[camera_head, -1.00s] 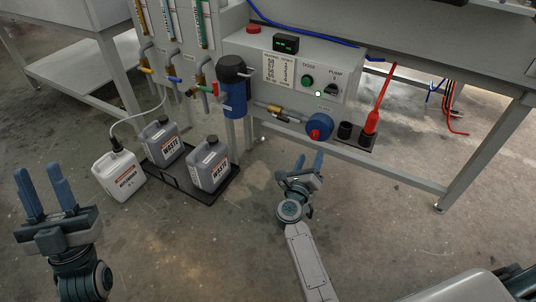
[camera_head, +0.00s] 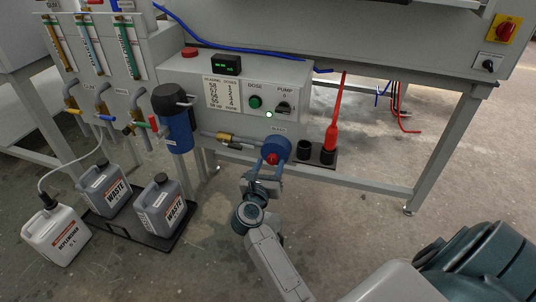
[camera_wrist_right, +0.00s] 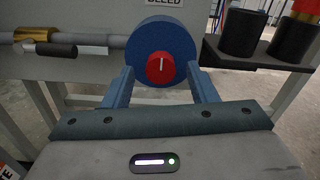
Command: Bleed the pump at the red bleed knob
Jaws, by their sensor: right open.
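The red bleed knob (camera_head: 272,159) sits on the front of the round blue pump head (camera_head: 277,148), under the grey control box. In the right wrist view the red knob (camera_wrist_right: 161,69) shows a white mark pointing straight up, on the blue pump face (camera_wrist_right: 160,38). My right gripper (camera_head: 266,174) is open, just in front of and below the knob. In the right wrist view its two blue fingers (camera_wrist_right: 160,86) stand apart, one on each side and a little below the knob; I cannot tell whether they touch anything. My left gripper is out of the head view.
The control box (camera_head: 236,95) carries a green DOSE button (camera_head: 255,102) and PUMP switch (camera_head: 283,107). A red-handled tool (camera_head: 334,135) stands in a black cup right of the pump. A pipe with a black-handled valve (camera_wrist_right: 52,49) joins the pump from the left.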

